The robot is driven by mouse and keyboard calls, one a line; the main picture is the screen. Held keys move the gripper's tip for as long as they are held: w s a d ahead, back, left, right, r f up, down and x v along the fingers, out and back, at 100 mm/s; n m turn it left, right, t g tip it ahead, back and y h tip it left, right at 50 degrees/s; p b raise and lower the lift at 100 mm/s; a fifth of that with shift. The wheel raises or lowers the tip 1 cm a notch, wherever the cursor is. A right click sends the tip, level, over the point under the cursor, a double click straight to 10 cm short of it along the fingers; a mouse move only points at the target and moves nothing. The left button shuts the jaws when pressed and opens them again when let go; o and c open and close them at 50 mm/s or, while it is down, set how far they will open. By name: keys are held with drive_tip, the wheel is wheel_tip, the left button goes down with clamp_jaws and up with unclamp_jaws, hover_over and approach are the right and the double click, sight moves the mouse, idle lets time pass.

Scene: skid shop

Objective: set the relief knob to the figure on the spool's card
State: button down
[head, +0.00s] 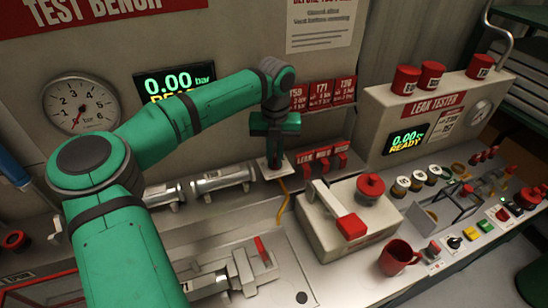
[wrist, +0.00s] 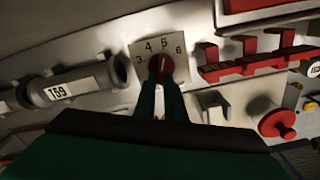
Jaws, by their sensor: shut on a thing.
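The red relief knob (wrist: 160,68) sits on a pale plate (wrist: 140,50) marked 3, 4, 5 and 6 in the wrist view. My gripper (wrist: 161,88) is shut on the knob, with its dark green fingers reaching up to it. A pale mark on the knob points up, roughly towards 5; the fingers hide its lower part. In the head view my gripper (head: 275,160) points down at the plate (head: 283,166). A spool (wrist: 70,92) labelled T59 or 159 lies left of the plate. Red cards (head: 320,95) hang above; their small figures are not clearly readable.
A grey block with a red lever (head: 335,210) stands right of my gripper. A red mug (head: 398,257) stands at the front. The leak tester (head: 425,110) is at the back right. Red hooks (wrist: 245,60) are close to the right of the plate.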

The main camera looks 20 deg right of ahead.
sight(275, 161)
drive_tip(key=shift+w+r, duration=0.15)
idle(0.3)
drive_tip(key=c, duration=1.8)
unclamp_jaws()
wheel_tip(275, 161, up, 11)
drive_tip(key=shift+f, duration=0.15)
